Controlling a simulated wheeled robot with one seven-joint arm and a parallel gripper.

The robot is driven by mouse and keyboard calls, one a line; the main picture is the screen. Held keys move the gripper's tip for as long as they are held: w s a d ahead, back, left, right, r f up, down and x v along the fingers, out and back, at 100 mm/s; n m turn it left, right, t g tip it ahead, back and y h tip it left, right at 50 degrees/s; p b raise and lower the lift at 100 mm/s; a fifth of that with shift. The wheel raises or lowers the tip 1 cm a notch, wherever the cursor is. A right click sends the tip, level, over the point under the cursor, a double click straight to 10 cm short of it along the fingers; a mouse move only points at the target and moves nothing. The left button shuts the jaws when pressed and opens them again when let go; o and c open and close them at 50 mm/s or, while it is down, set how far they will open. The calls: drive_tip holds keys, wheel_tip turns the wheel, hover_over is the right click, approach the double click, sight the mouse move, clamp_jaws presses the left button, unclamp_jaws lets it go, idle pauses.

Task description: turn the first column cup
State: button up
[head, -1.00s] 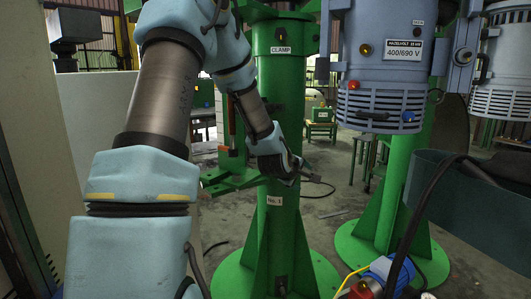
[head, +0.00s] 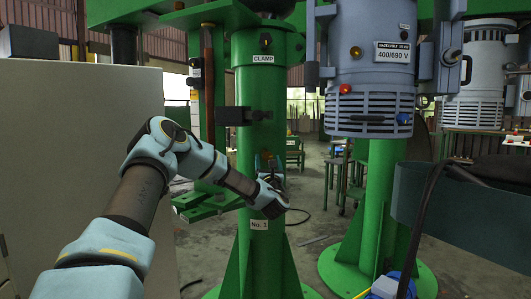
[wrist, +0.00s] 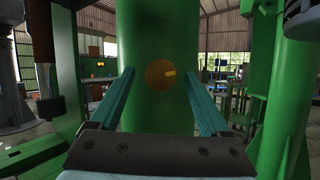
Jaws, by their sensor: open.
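A round brown cup (wrist: 160,74) with a small yellow mark sits on the front of the green first column (wrist: 158,28) in the wrist view. The column carries a "CLAMP" plate and a "No. 1" plate (head: 259,224) in the head view. My gripper (head: 276,205) is in front of this column, just above the "No. 1" plate. In the wrist view my gripper (wrist: 157,86) is open, with one teal finger on each side of the cup in the picture. I see no contact with the cup. I cannot make out the cup surely in the head view.
A dark block (head: 233,116) juts from the column above my gripper. A grey motor unit (head: 370,65) hangs to the right, over a second green column (head: 370,205). A pale cabinet (head: 80,140) fills the left. A green bracket (head: 208,205) is low beside the first column.

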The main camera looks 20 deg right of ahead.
sight(268, 156)
drive_tip(key=p+x, duration=0.1)
drive_tip(key=x, duration=0.4)
drive_tip(key=shift+w+d+r, duration=0.1)
drive_tip(key=shift+w+d, duration=0.05)
drive_tip(key=shift+w, duration=0.2)
drive_tip(key=shift+c, duration=0.2)
clamp_jaws()
